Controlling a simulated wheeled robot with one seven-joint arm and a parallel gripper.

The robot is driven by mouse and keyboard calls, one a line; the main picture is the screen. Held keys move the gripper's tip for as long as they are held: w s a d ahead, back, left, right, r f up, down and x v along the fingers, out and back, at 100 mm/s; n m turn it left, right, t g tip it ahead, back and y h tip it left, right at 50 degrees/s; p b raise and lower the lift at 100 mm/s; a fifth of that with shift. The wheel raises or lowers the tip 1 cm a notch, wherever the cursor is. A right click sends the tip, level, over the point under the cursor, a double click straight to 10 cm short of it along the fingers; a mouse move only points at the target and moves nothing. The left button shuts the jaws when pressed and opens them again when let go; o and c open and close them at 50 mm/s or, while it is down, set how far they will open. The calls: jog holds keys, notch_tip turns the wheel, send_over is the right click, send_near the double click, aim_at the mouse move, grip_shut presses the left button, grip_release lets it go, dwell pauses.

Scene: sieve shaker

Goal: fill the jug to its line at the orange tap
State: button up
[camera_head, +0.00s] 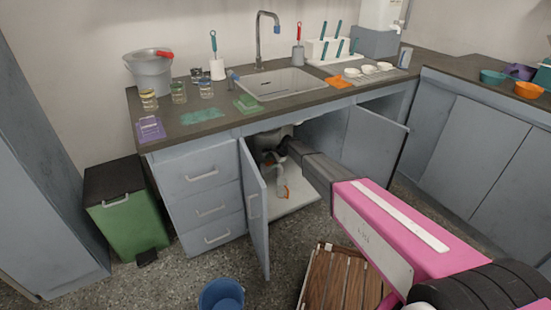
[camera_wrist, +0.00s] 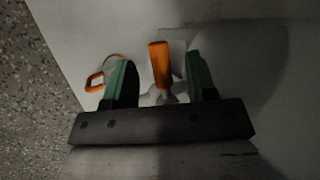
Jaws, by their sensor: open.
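My gripper (camera_wrist: 159,72) is open, with one green finger on each side of an upright orange handle (camera_wrist: 159,63). I cannot tell whether either finger touches it. The handle stands on a small pale fitting (camera_wrist: 160,96) that shows between the fingers. In the head view my arm reaches into the open cabinet under the sink, and the gripper itself is not clearly visible there. A large grey vessel (camera_head: 150,74) with a red part at its rim stands at the left of the counter. I cannot tell whether it is the jug, and no fill line is readable.
An orange loop (camera_wrist: 95,82) lies left of the fingers. The open cabinet doors (camera_head: 254,208) and (camera_head: 374,143) flank my arm. A blue bucket (camera_head: 221,296), a wooden slatted piece (camera_head: 335,280) and a green bin (camera_head: 130,220) stand on the floor. The sink (camera_head: 280,83) is above.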

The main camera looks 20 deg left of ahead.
jog(key=shift+x, duration=0.75)
grip_shut()
jog(key=shift+d, duration=0.1)
